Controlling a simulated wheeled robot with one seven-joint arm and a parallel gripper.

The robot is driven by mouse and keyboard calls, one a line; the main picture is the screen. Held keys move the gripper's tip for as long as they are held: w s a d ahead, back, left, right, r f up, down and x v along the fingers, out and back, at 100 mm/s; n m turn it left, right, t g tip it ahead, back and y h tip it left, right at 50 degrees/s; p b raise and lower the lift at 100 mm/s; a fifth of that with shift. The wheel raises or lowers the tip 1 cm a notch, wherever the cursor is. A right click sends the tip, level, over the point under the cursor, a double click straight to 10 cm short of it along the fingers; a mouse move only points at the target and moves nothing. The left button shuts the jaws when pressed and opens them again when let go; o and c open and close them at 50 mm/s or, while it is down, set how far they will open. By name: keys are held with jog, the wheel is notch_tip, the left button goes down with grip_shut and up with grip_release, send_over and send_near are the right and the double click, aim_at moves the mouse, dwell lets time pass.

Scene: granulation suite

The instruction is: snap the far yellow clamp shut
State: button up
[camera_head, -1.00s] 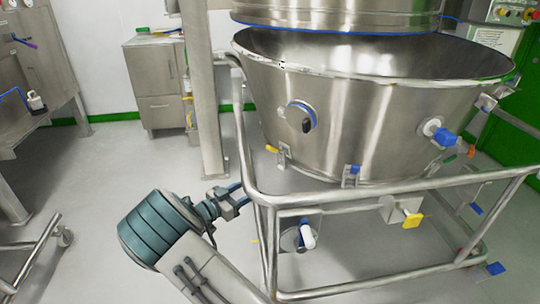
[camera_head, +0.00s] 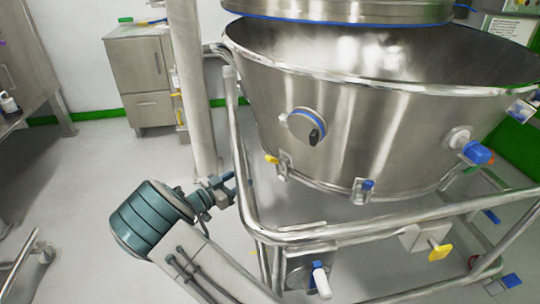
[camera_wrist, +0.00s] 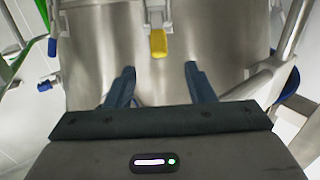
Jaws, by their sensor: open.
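The far yellow clamp (camera_head: 271,159) sits at the lower left of the steel bowl (camera_head: 350,120), by its bottom rim, its yellow handle sticking out to the left. In the wrist view a yellow clamp handle (camera_wrist: 158,43) stands ahead of my gripper, roughly centred between the fingers and apart from them. My gripper (camera_wrist: 160,70) is open and empty, its two blue fingers spread. In the head view my gripper (camera_head: 232,182) is left of the bowl and the clamp, beside the frame's post. From these views I cannot tell how far the handle is tilted.
A tubular steel frame (camera_head: 340,232) surrounds the bowl, with its corner close to my gripper. A blue-handled clamp (camera_head: 366,186) is on the bowl's rim, and another yellow handle (camera_head: 440,251) hangs on the frame's near side. A column (camera_head: 190,90) stands behind.

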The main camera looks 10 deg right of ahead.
aim_at(271, 161)
jog(key=b+x, duration=0.4)
jog(key=x, duration=0.9)
jog(key=shift+w+d, duration=0.15)
jog(key=shift+d, duration=0.25)
grip_shut()
jog(key=shift+r, duration=0.15)
